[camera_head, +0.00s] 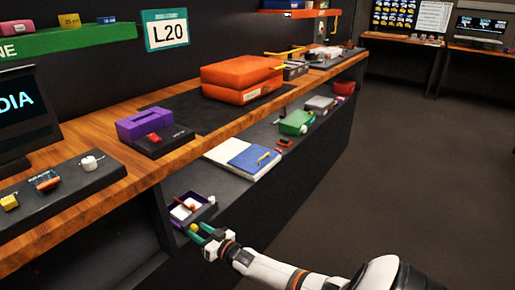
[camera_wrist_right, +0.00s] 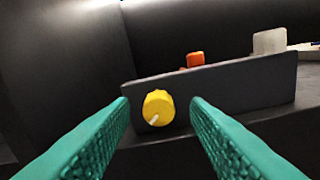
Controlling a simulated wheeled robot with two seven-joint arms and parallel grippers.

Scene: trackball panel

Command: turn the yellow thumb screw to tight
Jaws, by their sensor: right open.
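The yellow thumb screw (camera_wrist_right: 158,107) sits on the dark front face of a low panel (camera_wrist_right: 235,88) in the right wrist view. It is a round ribbed knob with a white mark pointing to its lower left. In the head view the yellow screw (camera_head: 194,228) is small, at the front of the purple-edged box on the lower shelf. My right gripper (camera_wrist_right: 160,105) is open, its green fingers to the left and right of the screw with gaps on both sides. In the head view the right gripper (camera_head: 200,234) is at that box's front. My left gripper is not in view.
An orange-red part (camera_wrist_right: 195,59) and a pale block (camera_wrist_right: 270,41) stand behind the panel. On the lower shelf are a blue book (camera_head: 250,157) and a green box (camera_head: 296,122). The wooden tabletop (camera_head: 140,178) overhangs the shelf. The floor (camera_head: 400,150) to the right is clear.

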